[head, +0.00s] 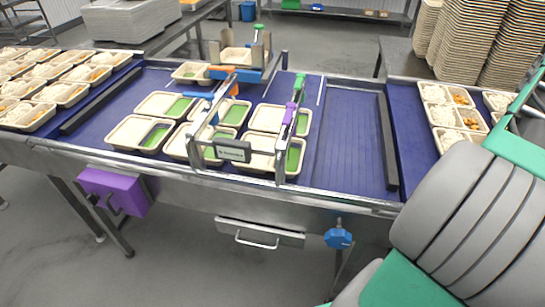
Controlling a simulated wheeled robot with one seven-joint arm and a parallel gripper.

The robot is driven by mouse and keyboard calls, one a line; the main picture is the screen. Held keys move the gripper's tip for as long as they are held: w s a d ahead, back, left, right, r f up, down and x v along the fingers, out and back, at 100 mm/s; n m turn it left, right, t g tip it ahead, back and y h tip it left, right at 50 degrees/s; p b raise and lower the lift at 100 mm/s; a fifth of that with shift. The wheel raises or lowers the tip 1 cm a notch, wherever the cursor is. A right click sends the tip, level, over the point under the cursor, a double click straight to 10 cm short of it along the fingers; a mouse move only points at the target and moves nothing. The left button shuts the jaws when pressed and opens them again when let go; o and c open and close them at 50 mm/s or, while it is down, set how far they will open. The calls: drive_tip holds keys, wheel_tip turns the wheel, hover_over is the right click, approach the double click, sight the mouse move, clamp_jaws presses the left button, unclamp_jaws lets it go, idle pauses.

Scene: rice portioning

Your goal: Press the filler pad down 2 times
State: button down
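A purple box-like pad (115,192) with a dark curved bar in front is mounted low on the front of the conveyor frame at left. It may be the filler pad, but no label shows. A blue knob (339,238) sits on the front of the frame, right of centre. A metal drawer with a handle (260,235) is left of the knob. My gripper is not in view; only thick grey and green parts of my own body show at the lower right, well apart from the purple pad.
Several trays with green compartments (158,131) sit under a metal frame (234,151) on the blue conveyor (347,140). Filled trays (62,94) stand at left and more at right (447,115). Stacked trays (510,40) stand at back right. The floor before the conveyor is clear.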

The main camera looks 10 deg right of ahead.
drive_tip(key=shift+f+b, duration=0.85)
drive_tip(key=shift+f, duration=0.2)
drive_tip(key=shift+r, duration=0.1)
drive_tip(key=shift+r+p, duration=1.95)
drive_tip(key=shift+p, duration=0.1)
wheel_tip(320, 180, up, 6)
drive_tip(key=p, duration=0.6)
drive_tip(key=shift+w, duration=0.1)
